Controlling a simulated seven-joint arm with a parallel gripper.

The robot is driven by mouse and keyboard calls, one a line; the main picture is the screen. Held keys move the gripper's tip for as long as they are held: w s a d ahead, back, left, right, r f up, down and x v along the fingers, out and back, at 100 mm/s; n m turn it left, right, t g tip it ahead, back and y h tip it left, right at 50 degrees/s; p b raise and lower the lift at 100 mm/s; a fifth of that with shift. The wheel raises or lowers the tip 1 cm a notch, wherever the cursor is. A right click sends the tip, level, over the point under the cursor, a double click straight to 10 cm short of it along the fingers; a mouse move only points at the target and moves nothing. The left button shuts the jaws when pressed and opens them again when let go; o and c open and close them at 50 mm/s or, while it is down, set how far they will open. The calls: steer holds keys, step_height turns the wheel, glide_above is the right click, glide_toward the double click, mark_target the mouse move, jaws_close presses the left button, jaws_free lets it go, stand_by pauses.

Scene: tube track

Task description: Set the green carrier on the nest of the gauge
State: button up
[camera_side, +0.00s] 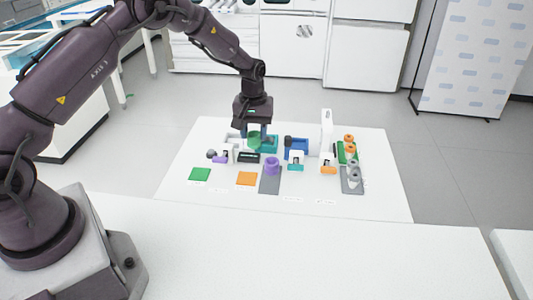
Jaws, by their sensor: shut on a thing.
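My gripper (256,128) points down over the back middle of the white mat. It is shut on the small green carrier (254,139), which shows just below the fingers. The carrier is in front of or over a teal block (270,145); I cannot tell whether they touch. The gauge and its nest are not clearly identifiable at this size. Small white and dark devices stand close around the gripper, and a black part (249,157) lies just in front.
A purple carrier (272,164) stands on a grey plate. A blue block (297,146), a tall white post (327,128) and a green rack (342,154) with orange pieces stand to the right. Green (200,174) and orange (246,179) squares lie in front. The mat's front strip is clear.

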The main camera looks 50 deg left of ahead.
steer(key=a, duration=1.1)
steer(key=shift+d+f, duration=0.1)
steer(key=shift+f, duration=2.45)
steer(key=shift+f, duration=0.1)
steer(key=o, duration=0.9)
steer(key=shift+c, duration=0.2)
steer(key=shift+w+d, duration=0.1)
steer(key=shift+w+d, duration=0.1)
steer(key=shift+d, duration=0.1)
step_height(320, 180, up, 13)
steer(key=shift+s+a, duration=0.25)
steer(key=shift+a, duration=0.1)
